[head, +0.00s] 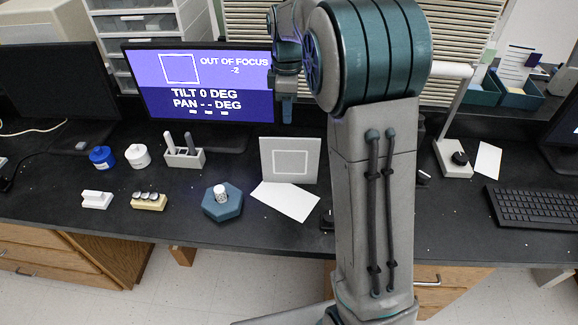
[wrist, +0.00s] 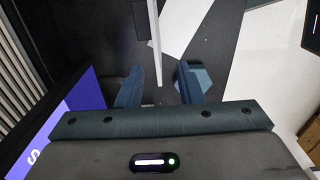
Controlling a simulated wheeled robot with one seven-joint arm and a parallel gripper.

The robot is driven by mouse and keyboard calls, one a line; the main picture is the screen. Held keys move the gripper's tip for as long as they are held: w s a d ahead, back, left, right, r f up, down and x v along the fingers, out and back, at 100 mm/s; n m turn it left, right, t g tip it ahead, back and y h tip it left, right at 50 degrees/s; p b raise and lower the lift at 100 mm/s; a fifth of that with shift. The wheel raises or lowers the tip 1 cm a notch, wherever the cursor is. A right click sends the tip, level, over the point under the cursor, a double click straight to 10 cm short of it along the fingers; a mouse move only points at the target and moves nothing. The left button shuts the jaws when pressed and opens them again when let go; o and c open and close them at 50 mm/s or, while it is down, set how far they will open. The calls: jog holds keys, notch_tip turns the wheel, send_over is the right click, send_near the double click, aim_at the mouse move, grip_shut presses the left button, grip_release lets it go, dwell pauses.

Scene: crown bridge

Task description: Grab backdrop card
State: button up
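An upright pale card (head: 290,160) with a white square outline stands on the black bench, which fits the backdrop card. A blank white card (head: 285,200) lies flat in front of it. My gripper (head: 287,117) points down above the upright card, partly hidden by my arm in the head view. In the wrist view my gripper (wrist: 160,88) is open, its two blue fingers apart. The upright card (wrist: 155,42) shows edge-on there, its near end in line with the gap between the fingers. I see no grip on it.
A teal hexagonal base (head: 222,203) holding a small white piece stands left of the cards. A slotted holder (head: 184,153), blue jar (head: 102,157) and white jar (head: 138,156) stand farther left. A monitor (head: 200,88) is behind. A lamp stand (head: 454,157) is at right.

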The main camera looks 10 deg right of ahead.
send_over(290, 156)
notch_tip(290, 156, down, 9)
jog(key=shift+w+f+p, duration=0.15)
jog(key=shift+f+p, duration=0.2)
jog(key=shift+f, duration=0.85)
jog(key=shift+w+f+p, duration=0.1)
jog(key=shift+f+p, duration=0.2)
jog(key=shift+f, duration=0.9)
grip_shut()
